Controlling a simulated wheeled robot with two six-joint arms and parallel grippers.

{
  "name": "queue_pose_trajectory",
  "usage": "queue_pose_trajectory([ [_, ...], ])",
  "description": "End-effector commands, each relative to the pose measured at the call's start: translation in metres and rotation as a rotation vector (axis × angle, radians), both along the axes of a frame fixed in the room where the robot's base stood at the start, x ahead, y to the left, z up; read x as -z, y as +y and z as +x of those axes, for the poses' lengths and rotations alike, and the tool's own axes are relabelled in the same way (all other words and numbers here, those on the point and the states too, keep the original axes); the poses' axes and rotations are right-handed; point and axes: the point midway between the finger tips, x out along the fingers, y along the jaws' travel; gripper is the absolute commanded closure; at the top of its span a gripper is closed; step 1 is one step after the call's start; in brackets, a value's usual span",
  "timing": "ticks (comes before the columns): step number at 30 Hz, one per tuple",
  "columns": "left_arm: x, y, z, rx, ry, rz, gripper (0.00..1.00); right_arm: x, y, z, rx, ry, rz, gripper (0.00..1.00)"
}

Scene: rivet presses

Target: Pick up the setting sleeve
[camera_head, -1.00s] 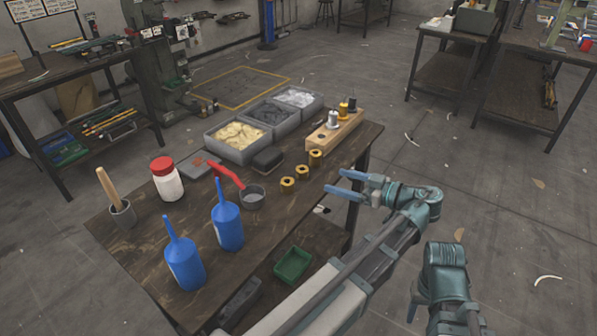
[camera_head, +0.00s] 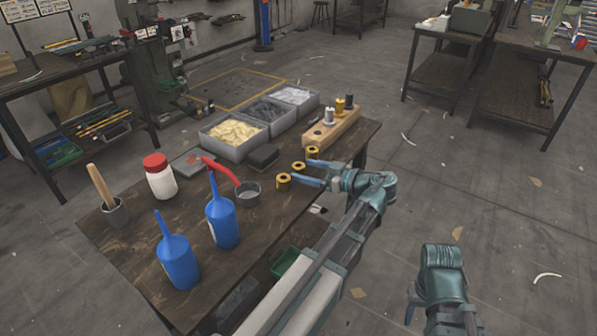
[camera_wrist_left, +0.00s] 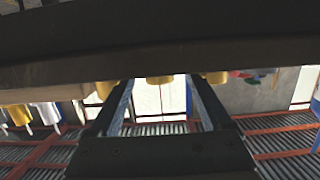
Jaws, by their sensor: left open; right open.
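Three brass-coloured ring-like pieces stand in a row at the table's right edge: a near one (camera_head: 283,182), a middle one (camera_head: 298,166) and a far one (camera_head: 312,152). I cannot tell which is the setting sleeve. My left gripper (camera_head: 302,170) is open, its blue fingers pointing at the middle piece. In the left wrist view the middle piece (camera_wrist_left: 160,79) shows between the fingers (camera_wrist_left: 160,98), with the others outside them. I cannot tell whether the fingers touch it. My right gripper (camera_head: 411,302) is open, low over the floor, mostly hidden by its arm.
A wooden block (camera_head: 332,130) with several upright cylinders stands behind the brass pieces.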

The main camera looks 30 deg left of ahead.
Motion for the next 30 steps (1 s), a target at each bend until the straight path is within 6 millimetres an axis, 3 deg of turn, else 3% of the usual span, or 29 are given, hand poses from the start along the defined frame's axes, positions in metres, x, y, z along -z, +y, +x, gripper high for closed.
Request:
queue_pose_trajectory([
  [6,0.009,0.028,0.003,-0.002,0.000,0.000,0.18,0.009,0.000,0.000,0.000,0.000,0.000,0.50],
  [13,0.008,0.030,0.003,0.000,0.000,0.000,0.18,0.008,0.000,0.000,0.000,0.000,0.000,0.50],
  [27,0.008,0.030,0.003,0.000,0.000,0.000,1.00,0.008,0.000,0.000,0.000,0.000,0.000,0.50],
  [30,0.008,0.030,0.003,0.000,0.000,0.000,1.00,0.008,0.000,0.000,0.000,0.000,0.000,0.50],
])
